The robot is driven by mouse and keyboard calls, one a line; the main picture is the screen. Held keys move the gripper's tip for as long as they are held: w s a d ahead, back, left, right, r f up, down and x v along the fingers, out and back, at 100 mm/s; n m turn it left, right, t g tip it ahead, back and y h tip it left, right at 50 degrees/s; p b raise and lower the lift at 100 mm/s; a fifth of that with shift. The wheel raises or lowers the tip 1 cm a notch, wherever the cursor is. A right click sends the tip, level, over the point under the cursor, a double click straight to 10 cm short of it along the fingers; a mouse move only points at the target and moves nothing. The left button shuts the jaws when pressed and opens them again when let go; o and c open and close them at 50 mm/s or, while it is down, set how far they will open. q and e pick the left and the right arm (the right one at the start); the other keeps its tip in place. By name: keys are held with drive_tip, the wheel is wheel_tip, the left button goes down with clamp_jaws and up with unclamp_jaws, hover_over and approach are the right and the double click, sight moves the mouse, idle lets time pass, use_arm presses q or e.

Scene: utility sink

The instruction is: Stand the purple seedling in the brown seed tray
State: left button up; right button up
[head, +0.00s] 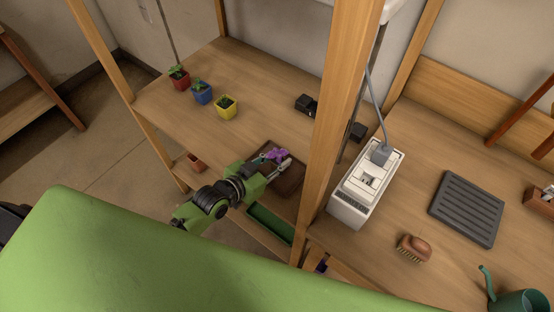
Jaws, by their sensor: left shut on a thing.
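The purple seedling (278,154) is between the fingers of my left gripper (276,164), which is shut on it. The gripper and the seedling are over the brown seed tray (289,184), on the shelf near its front edge. I cannot tell whether the seedling touches the tray. The gripper hides part of the tray and the lower part of the seedling. My right gripper is not in view.
Red (179,78), blue (202,92) and yellow (226,106) potted plants stand at the back left of the shelf. A wooden post (335,120) rises right of the tray. A white power unit (365,185), a brush (413,248) and a dark ribbed mat (467,208) are further right.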

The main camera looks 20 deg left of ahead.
use_arm(q)
drive_tip(key=shift+f, duration=0.2)
drive_tip(key=o, duration=1.1)
drive_tip(key=shift+r, duration=0.15)
drive_tip(key=shift+s+a, duration=0.15)
drive_tip(key=shift+s, duration=0.2)
drive_tip(key=v, duration=1.1)
drive_tip(key=shift+a+r+b, duration=0.1)
drive_tip(key=shift+r+b, duration=0.05)
drive_tip(key=shift+b, duration=0.25)
